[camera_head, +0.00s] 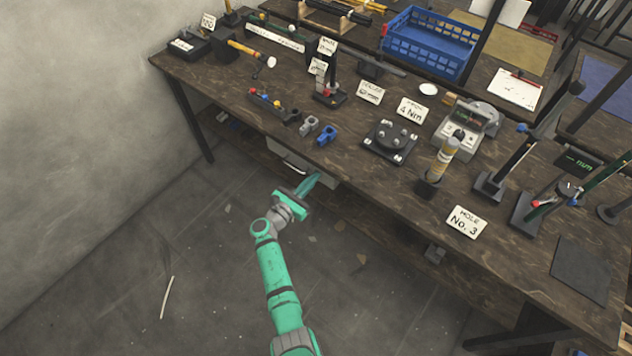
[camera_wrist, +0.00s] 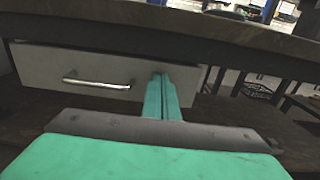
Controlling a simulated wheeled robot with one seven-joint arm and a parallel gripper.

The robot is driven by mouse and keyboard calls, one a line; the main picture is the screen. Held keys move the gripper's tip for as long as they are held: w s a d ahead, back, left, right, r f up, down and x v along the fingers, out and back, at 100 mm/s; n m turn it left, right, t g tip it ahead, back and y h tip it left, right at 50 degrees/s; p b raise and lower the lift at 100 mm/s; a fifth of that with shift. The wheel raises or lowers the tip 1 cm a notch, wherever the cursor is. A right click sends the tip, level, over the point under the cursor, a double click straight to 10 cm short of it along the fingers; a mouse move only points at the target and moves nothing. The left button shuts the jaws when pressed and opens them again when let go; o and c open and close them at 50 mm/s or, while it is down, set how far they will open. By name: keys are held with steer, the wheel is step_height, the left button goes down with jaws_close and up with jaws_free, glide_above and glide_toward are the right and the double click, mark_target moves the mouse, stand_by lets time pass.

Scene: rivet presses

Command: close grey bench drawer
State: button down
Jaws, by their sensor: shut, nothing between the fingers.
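The grey bench drawer (camera_wrist: 45,68) hangs under the bench top in the wrist view, with a silver bar handle (camera_wrist: 97,84) on its front. In the head view the drawer (camera_head: 325,179) shows just below the bench's front edge, partly hidden by my gripper. My gripper (camera_head: 312,179) is shut and empty, its fingers pointing at the drawer front. In the wrist view my fingertips (camera_wrist: 161,76) overlap the drawer front right of the handle, near its right end. I cannot tell whether they touch it. How far the drawer stands out is hard to tell.
The dark wooden bench top (camera_head: 330,195) overhangs the drawer closely. Tools, sign cards such as "No. 3" (camera_head: 467,222), and a blue crate (camera_head: 428,45) stand on it. A lower shelf (camera_wrist: 30,112) runs beneath the drawer. The floor (camera_head: 150,250) around my arm is mostly clear.

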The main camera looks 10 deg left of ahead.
steer(key=shift+w+d+r, duration=0.2)
steer(key=shift+w+d, duration=0.05)
steer(key=shift+w, duration=0.05)
steer(key=v, duration=1.5)
steer(key=shift+f, duration=0.25)
steer(key=shift+w, duration=0.1)
